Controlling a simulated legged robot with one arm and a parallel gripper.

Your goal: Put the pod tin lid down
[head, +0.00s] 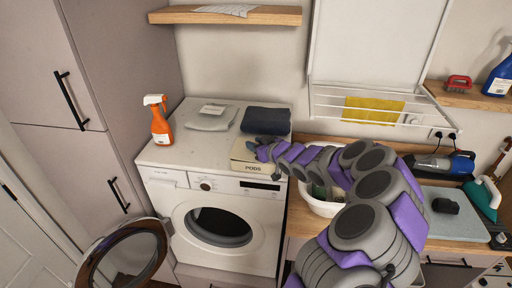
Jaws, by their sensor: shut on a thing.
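The cream pod tin (257,168), marked PODS, stands on the right front part of the white washing machine top. My gripper (258,151) is at the upper part of the tin, reached from the right by my grey and purple arm. It is shut on the pod tin lid (240,151), a pale flat piece at the tin's top. My gripper hides part of the lid. I cannot tell whether the lid touches the tin or is slightly above it.
Dark folded cloth (266,120) lies just behind the tin. A grey folded cloth (211,119) and an orange spray bottle (160,121) are further left. The machine top (195,154) is clear at the front left. A white basin (321,208) stands right, partly behind my arm.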

